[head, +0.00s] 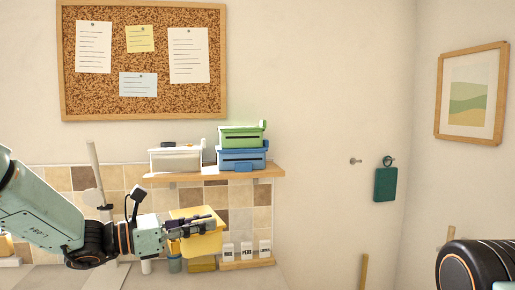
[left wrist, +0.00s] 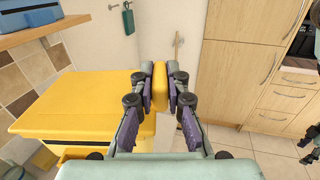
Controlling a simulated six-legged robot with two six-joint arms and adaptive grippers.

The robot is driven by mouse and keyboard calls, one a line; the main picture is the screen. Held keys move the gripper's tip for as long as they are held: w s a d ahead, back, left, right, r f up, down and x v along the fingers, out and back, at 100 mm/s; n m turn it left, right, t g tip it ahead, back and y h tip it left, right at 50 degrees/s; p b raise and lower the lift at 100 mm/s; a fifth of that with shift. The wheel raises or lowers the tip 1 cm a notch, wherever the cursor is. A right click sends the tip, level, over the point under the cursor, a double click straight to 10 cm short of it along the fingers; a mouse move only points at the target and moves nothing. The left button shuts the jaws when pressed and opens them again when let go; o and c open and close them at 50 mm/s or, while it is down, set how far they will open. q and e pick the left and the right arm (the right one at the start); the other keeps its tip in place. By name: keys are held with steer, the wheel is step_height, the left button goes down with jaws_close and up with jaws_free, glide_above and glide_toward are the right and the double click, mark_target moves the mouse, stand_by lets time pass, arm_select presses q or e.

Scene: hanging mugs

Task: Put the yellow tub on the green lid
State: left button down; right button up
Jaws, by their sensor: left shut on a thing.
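The yellow tub (head: 205,244) hangs in the air below the shelf in the head view, tilted slightly. My left gripper (head: 212,224) is shut on it. In the left wrist view the fingers (left wrist: 160,82) pinch a yellow upright part at the tub's side, and the tub's broad yellow top (left wrist: 75,103) fills the left. The green lid (head: 242,128) tops a green tub on the shelf, stacked on a blue tub (head: 242,159). The held tub is below and left of this stack. Jointed parts at the left wrist view's right edge seem to be my right gripper, mostly cut off.
The wooden shelf (head: 215,173) also bears a white tub (head: 176,159) left of the stack. Labelled white canisters (head: 246,250) stand on a low rack below. A corkboard (head: 143,60) hangs above. The space above the green lid is clear.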

arm_select(q)
steer(key=w+a+r+n+t+y+p, duration=0.1)
steer(key=w+r, duration=0.3)
steer(key=r, duration=0.8)
steer(key=w+a+r+n+t+y+p, duration=0.1)
steer(key=w+r+n+t+y+p, duration=0.2)
steer(key=r, duration=1)
steer(key=w+a+r+n+t+y+p, duration=0.1)
steer(key=w+r, duration=0.5)
steer(key=r, duration=0.6)
steer(key=n+t+y+p, duration=0.1)
steer(key=n+t+y, duration=0.1)
steer(key=y, duration=0.1)
steer(key=shift+r, duration=0.15)
